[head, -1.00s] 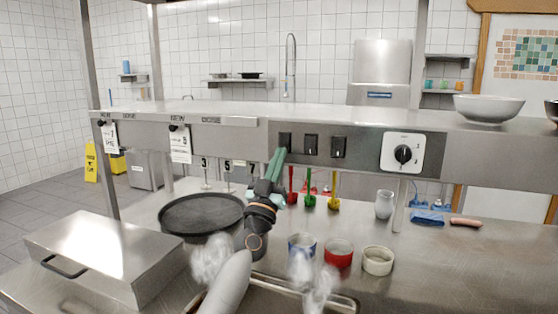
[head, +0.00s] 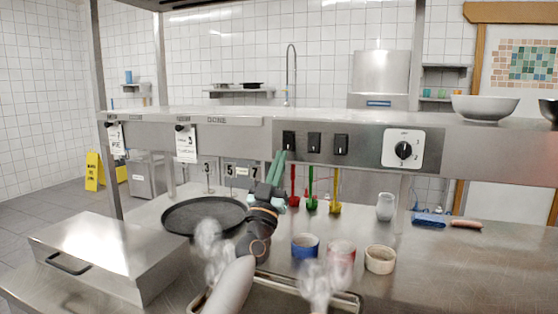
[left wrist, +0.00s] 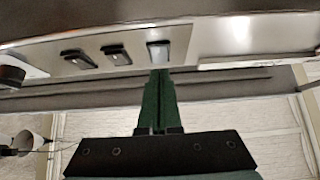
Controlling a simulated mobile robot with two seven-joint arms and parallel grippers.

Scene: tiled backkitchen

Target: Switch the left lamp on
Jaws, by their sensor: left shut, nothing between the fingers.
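Three black rocker switches sit on the steel front panel of the raised shelf: the left switch (head: 289,140), the middle switch (head: 314,143) and the right switch (head: 341,145). My left gripper (head: 281,155) is shut and empty, its green fingers pointing up just below and left of the left switch. In the left wrist view, the shut fingertips (left wrist: 161,72) are close under that switch (left wrist: 158,50), whose face looks paler than the other two. I cannot tell whether they touch. No lamp is clearly seen. My right gripper is not in view.
A white dial (head: 403,149) is right of the switches. Red, green and yellow utensils (head: 311,195) hang below the panel. A dark round pan (head: 205,214), a lidded steel box (head: 108,255) and small bowls (head: 380,260) stand on the counter. Whitish wisps (head: 320,283) blur the front.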

